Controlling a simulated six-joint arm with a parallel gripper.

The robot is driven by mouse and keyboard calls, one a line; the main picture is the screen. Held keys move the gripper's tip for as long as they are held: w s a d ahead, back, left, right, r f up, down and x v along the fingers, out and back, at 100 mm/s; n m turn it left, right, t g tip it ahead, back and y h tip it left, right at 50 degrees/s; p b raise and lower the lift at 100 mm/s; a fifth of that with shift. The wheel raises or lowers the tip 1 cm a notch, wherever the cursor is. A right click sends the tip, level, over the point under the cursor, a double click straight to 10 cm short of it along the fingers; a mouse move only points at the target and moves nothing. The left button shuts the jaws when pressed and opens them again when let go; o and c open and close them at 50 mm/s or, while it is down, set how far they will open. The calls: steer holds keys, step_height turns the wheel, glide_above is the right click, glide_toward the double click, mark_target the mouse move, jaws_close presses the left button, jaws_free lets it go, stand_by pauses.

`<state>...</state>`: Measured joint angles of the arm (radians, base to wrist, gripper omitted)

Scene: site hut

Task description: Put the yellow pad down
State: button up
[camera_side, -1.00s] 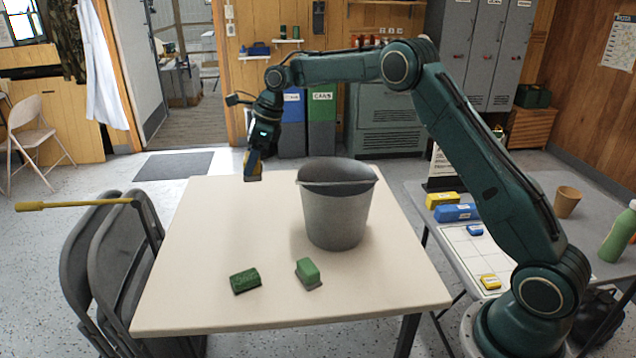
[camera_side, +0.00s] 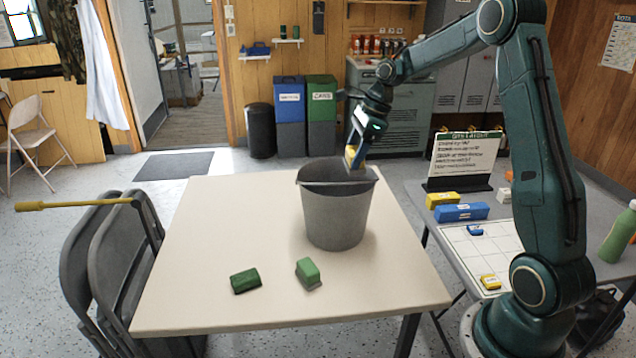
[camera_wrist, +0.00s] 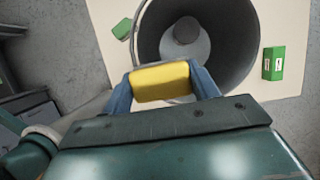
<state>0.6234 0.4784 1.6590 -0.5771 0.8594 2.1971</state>
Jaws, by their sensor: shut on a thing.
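My gripper (camera_side: 356,150) is shut on the yellow pad (camera_side: 350,157), up near the rim of the grey metal bucket (camera_side: 335,218) at its back right. In the wrist view the yellow pad (camera_wrist: 160,82) is held between the two blue fingers, in front of the bucket's open mouth (camera_wrist: 228,50). The pad looks to be at or just above the rim; I cannot tell whether it is over the opening. The bucket stands upright on the cream table (camera_side: 215,215). Part of the pad is hidden by the gripper in the side view.
Two green blocks (camera_side: 245,280) (camera_side: 308,272) lie on the table in front of the bucket. A side table at right holds a yellow block (camera_side: 441,200), a blue block (camera_side: 461,212), a sign (camera_side: 464,157), and a white gridded sheet (camera_side: 480,250) with small blue and yellow pads. The table's left is clear.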

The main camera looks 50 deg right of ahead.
steer(key=s+d, duration=0.3)
steer(key=s, duration=1)
steer(key=f, duration=2.1)
steer(key=shift+a+f, duration=0.25)
steer(key=shift+f, duration=0.1)
steer(key=shift+f, duration=0.1)
steer(key=shift+f, duration=1.8)
steer(key=shift+f, duration=0.2)
steer(key=o, duration=1)
steer(key=shift+c, duration=0.2)
steer(key=shift+r, duration=0.2)
